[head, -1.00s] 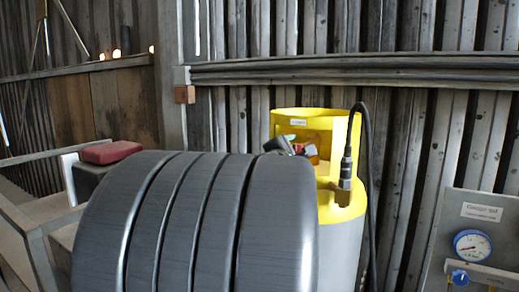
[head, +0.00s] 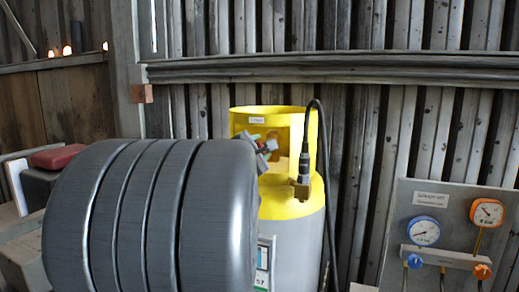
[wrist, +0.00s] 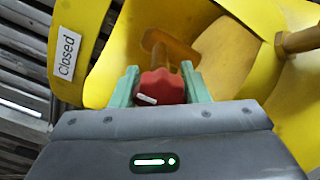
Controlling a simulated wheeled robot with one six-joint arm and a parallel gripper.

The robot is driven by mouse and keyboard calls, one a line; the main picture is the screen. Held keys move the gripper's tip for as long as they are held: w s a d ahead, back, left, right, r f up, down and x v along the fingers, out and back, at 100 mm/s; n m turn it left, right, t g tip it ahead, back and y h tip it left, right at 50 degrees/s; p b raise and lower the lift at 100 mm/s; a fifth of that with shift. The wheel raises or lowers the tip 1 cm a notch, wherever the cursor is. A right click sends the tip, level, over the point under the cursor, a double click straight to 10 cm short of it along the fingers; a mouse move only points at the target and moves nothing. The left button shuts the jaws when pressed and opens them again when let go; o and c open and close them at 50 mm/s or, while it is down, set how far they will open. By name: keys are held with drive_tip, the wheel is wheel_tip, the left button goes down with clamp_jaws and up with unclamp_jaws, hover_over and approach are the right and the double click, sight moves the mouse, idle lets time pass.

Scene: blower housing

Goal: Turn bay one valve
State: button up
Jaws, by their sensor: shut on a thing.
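The valve is a red knob (wrist: 161,87) with a white mark, on a brass-coloured stem inside a yellow collar (wrist: 130,65). My gripper (wrist: 162,92) has one green finger on each side of the knob and is shut on it. In the head view the yellow-topped grey cylinder (head: 290,225) stands behind my large dark arm link. There my gripper (head: 260,140) shows small at the collar's opening, partly hidden by that link. A white label reading "Closed" (wrist: 68,53) is on the collar in the wrist view.
A black hose (head: 326,150) rises from a brass fitting (head: 301,188) on the cylinder's shoulder, close right of the collar. A grey panel (head: 455,210) with two gauges and blue and orange knobs stands at the right. A slatted wall (head: 375,120) is behind.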

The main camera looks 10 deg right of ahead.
drive_tip(key=shift+f+n, duration=0.1)
drive_tip(key=shift+n, duration=0.2)
drive_tip(key=n+b, duration=0.2)
drive_tip(key=n, duration=0.7)
drive_tip(key=shift+n, duration=0.4)
drive_tip(key=n, duration=0.5)
drive_tip(key=shift+p, duration=0.4)
drive_tip(key=n+p, duration=0.1)
drive_tip(key=n, duration=0.4)
drive_tip(key=shift+a+n, duration=0.1)
drive_tip(key=shift+n, duration=0.3)
drive_tip(key=o, duration=1)
drive_tip(key=shift+c, duration=0.2)
